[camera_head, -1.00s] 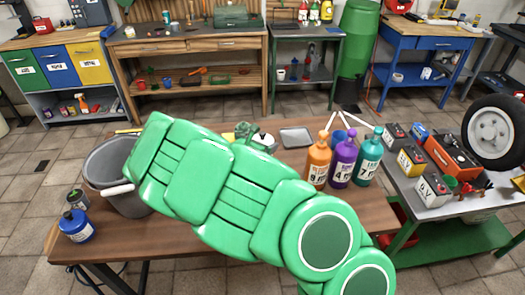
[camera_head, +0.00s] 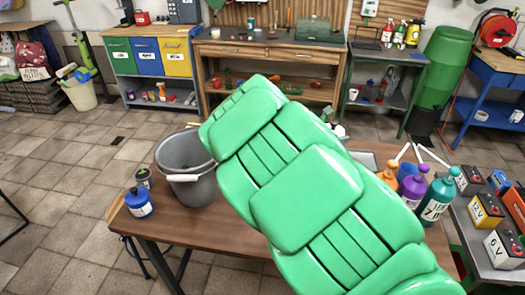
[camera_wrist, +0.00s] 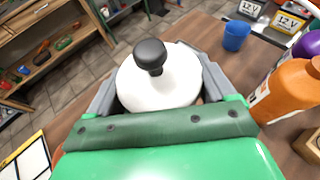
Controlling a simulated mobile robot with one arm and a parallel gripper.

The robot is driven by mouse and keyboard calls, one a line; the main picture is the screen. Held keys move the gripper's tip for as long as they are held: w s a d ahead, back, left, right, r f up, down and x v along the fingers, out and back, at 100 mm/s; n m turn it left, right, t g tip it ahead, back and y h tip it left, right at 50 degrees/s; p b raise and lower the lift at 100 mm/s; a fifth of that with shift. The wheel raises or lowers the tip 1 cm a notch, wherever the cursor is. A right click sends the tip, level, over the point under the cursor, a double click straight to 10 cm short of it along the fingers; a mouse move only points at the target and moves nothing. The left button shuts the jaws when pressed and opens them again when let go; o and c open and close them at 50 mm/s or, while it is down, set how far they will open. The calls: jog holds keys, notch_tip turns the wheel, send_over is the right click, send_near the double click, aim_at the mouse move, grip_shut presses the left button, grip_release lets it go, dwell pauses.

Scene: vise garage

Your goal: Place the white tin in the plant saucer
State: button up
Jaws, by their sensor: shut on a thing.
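The white tin (camera_wrist: 155,88) shows in the wrist view as a round white body with a black knob on top. My gripper (camera_wrist: 158,94) is shut on it, with a grey finger on either side. In the head view my green arm covers the middle of the table and hides most of the gripper. I cannot make out a plant saucer in either view. A flat grey tray (camera_head: 368,158) shows partly behind my arm; I cannot tell whether it is the saucer.
On the wooden table (camera_head: 240,228), a grey bucket (camera_head: 185,163) and a blue container (camera_head: 139,203) stand left of my arm. Orange, purple and teal (camera_head: 432,200) bottles stand at its right. A blue cup (camera_wrist: 236,36) is beyond the tin. Batteries (camera_head: 487,212) sit on the right bench.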

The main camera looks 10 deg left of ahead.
notch_tip(320, 180, up, 16)
jog(key=shift+w+a+r+n+t+y, duration=0.45)
jog(key=shift+w+a+r+n+y, duration=1.05)
jog(key=shift+w+a+n+y, duration=1.25)
jog(key=shift+w+a+r+n+t+y, duration=0.45)
jog(key=shift+w+a+r+n+y, duration=1.25)
jog(key=shift+a+n+y, duration=1.95)
jog(key=s+a+f+n+g+y, duration=0.7)
jog(key=s+a+n+g+y, duration=0.1)
jog(key=s+n+g, duration=0.15)
notch_tip(320, 180, down, 18)
jog(key=w+a+f, duration=0.5)
jog(key=w+f, duration=0.3)
jog(key=w, duration=0.4)
jog(key=shift+f+t, duration=0.35)
jog(key=shift+f, duration=0.05)
